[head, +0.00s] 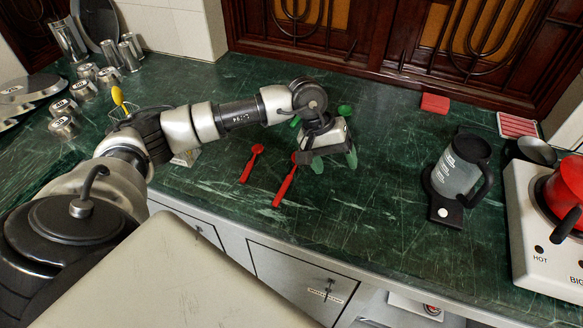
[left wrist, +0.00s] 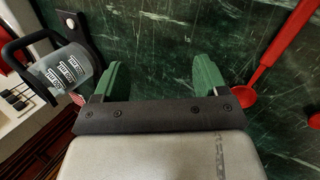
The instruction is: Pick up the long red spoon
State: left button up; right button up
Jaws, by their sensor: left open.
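The long red spoon (head: 284,183) lies on the green marble counter, left of my left gripper in the head view. A shorter red spoon (head: 251,164) lies to its left. My left gripper (head: 335,163) is open and empty, its green fingers above the counter and apart from the long spoon. In the left wrist view, a red spoon (left wrist: 274,60), seemingly the long one, lies to the right of the open fingers (left wrist: 158,77), and part of another red piece (left wrist: 315,121) shows at the right edge. The wrist partly hides the long spoon's upper end in the head view. My right gripper is not in view.
A green utensil (head: 345,110) shows behind the gripper. A pitcher (head: 461,168) on a dark base stands to the right, beside a white unit (head: 535,240) with a red kettle (head: 567,192). Metal cups (head: 64,119) stand at the left. The counter between gripper and pitcher is clear.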

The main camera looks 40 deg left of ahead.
pick_arm(q)
jog(key=a+r+m+y, duration=0.2)
jog(key=a+y, duration=0.3)
jog(key=a, duration=0.6)
send_over(296, 166)
jog(key=shift+g, duration=0.4)
jog(key=f, duration=0.4)
jog(key=f+p, duration=0.1)
jog(key=f, duration=0.1)
jog(key=shift+s+a, duration=0.25)
jog(key=shift+a, duration=0.05)
jog(key=f, duration=0.1)
jog(key=f+p, duration=0.1)
jog(key=f, duration=0.2)
jog(key=shift+w+d, duration=0.25)
jog(key=shift+f, duration=0.5)
jog(key=c, duration=1)
